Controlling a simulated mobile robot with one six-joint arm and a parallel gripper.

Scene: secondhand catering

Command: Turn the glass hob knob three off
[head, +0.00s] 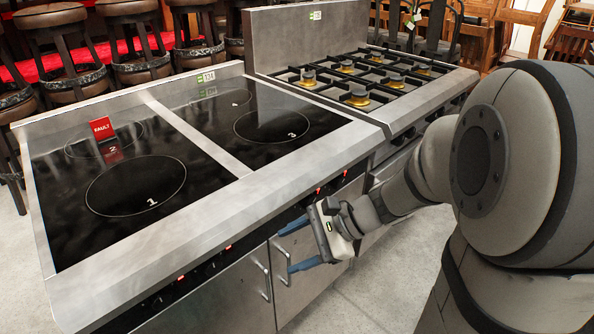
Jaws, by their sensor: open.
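The glass hob (247,178) has black glass with zones marked 1, 2, 3 and a fourth whose number I cannot read. Zone three (271,126) is at the front right. The dark knobs sit on the front panel under the steel edge; small red lights (318,191) glow beside them on the right. Which knob is knob three I cannot tell, and the knob pointers are too small to read. My gripper (286,250) is open and empty, its blue fingers spread in front of the hob's right front, below the knob panel. The gripper partly hides that front.
A red FAULT card (102,129) stands on zone two. A gas range (362,78) with several burners adjoins on the right. Cupboard door handles (262,281) stick out below the panel. Stools (138,42) line the back. Bare floor (380,285) shows at the front right.

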